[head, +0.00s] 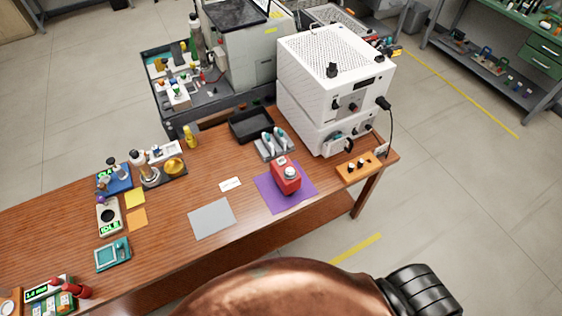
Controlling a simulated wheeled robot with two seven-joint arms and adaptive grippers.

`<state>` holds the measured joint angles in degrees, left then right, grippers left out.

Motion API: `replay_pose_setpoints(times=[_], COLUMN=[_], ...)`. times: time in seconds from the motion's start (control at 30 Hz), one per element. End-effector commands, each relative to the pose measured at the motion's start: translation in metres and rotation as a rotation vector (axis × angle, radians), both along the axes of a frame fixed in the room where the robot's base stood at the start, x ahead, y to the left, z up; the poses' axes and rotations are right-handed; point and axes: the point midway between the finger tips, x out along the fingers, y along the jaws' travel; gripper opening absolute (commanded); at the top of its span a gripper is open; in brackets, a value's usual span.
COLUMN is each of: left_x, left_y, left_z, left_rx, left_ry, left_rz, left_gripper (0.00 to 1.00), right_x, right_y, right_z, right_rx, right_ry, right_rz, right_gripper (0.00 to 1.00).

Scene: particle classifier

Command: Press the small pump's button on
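I take the small pump to be the small red device (284,179) with a pale round part on top; I cannot be sure of this. It sits upright on a purple mat (267,197) near the front edge of the wooden table. Its button is too small to make out for certain. Neither gripper shows in the head view, and nothing touches the red device.
Behind it are a two-part white instrument (330,75), a black tray (250,124) and a grey rack (268,152). An orange block with knobs (357,168) is at the right corner. A grey mat (213,218) lies bare to the left.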

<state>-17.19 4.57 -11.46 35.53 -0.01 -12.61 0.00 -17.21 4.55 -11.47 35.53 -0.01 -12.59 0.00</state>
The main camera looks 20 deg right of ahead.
Motion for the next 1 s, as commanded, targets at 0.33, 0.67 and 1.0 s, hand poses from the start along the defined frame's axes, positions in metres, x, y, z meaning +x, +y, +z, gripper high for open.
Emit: replay_pose_setpoints(times=[0.33, 0.67, 1.0], left_x=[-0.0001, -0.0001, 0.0], left_y=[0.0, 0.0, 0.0], left_z=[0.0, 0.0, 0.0], left_rx=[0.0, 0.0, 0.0], left_ry=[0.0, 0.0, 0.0], left_rz=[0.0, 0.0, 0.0], left_gripper=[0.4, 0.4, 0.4], right_x=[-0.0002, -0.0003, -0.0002], right_y=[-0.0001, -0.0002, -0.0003], right_z=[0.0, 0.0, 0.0], right_rx=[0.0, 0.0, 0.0], right_ry=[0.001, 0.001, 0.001], right_rz=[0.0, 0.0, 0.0], right_gripper=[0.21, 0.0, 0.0])
